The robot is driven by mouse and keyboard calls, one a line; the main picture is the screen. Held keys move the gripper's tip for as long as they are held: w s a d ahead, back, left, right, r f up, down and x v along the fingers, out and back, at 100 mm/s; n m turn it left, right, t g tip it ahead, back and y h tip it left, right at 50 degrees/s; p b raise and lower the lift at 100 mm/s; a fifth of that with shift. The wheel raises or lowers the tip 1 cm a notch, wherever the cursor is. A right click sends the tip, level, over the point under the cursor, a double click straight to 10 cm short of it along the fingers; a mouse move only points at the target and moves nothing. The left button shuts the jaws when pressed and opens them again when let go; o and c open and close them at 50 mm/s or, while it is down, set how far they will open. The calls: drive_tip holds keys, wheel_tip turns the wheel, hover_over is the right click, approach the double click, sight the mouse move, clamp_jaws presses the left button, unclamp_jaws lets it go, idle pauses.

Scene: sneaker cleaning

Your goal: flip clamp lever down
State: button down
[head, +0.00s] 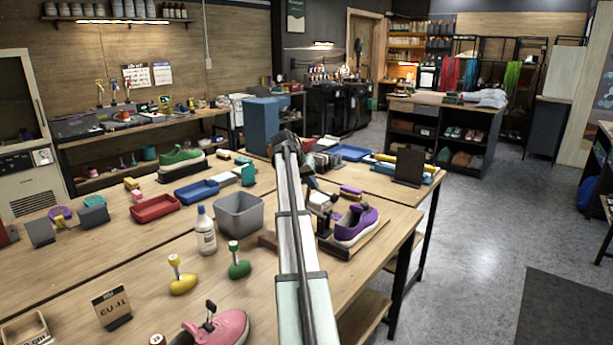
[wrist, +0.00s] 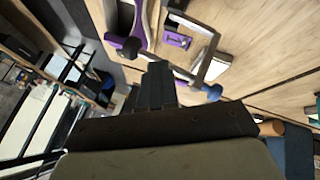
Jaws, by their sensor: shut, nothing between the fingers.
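A purple sneaker (head: 356,225) sits on a dark wooden stand (head: 352,246) at the right of the bench in the head view. A clamp (head: 324,207) with pale and dark parts stands at the shoe's left, partly behind my arm. In the wrist view a metal clamp bar (wrist: 178,70) with a dark knob (wrist: 131,47) and a blue knob (wrist: 213,91) lies just beyond my fingertips. The purple of the sneaker (wrist: 112,14) shows at the top. My gripper (wrist: 158,72) is shut and empty, close to the bar; whether it touches is unclear. The lever's exact angle is hard to tell.
A grey bin (head: 240,214), a white bottle (head: 205,232) and green and yellow brushes stand left of my arm. A pink shoe (head: 215,328) is at the front. A purple block (wrist: 178,40) lies beyond the clamp. Bare wood shows right of the clamp in the wrist view.

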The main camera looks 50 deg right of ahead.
sight(333, 198)
drive_tip(key=shift+s+d+f, duration=0.7)
drive_tip(key=shift+s+f, duration=0.05)
drive_tip(key=shift+s, duration=0.1)
drive_tip(key=shift+s+d+f, duration=0.7)
drive_tip(key=shift+s, duration=0.15)
drive_tip(key=shift+s, duration=0.1)
drive_tip(key=shift+s+a+f+m+t, duration=0.1)
drive_tip(key=shift+s+f+m+t, duration=0.1)
drive_tip(key=shift+s+t, duration=0.35)
drive_tip(key=shift+s+f+m+t, duration=0.15)
drive_tip(key=shift+s+t, duration=0.2)
drive_tip(key=shift+s, duration=0.4)
drive_tip(key=s+f+t, duration=0.2)
drive_tip(key=s+f+m+t, duration=0.1)
drive_tip(key=s+f+t, duration=0.1)
drive_tip(key=s+t, duration=0.1)
drive_tip(key=s+f+m+t, duration=0.1)
drive_tip(key=s+f+t, duration=0.1)
drive_tip(key=shift+s+f+m+t+h, duration=0.25)
drive_tip(key=shift+t+h, duration=0.05)
drive_tip(key=shift+t, duration=0.1)
drive_tip(key=shift+s+f, duration=0.25)
drive_tip(key=shift+f, duration=0.4)
drive_tip(key=shift+r, duration=0.1)
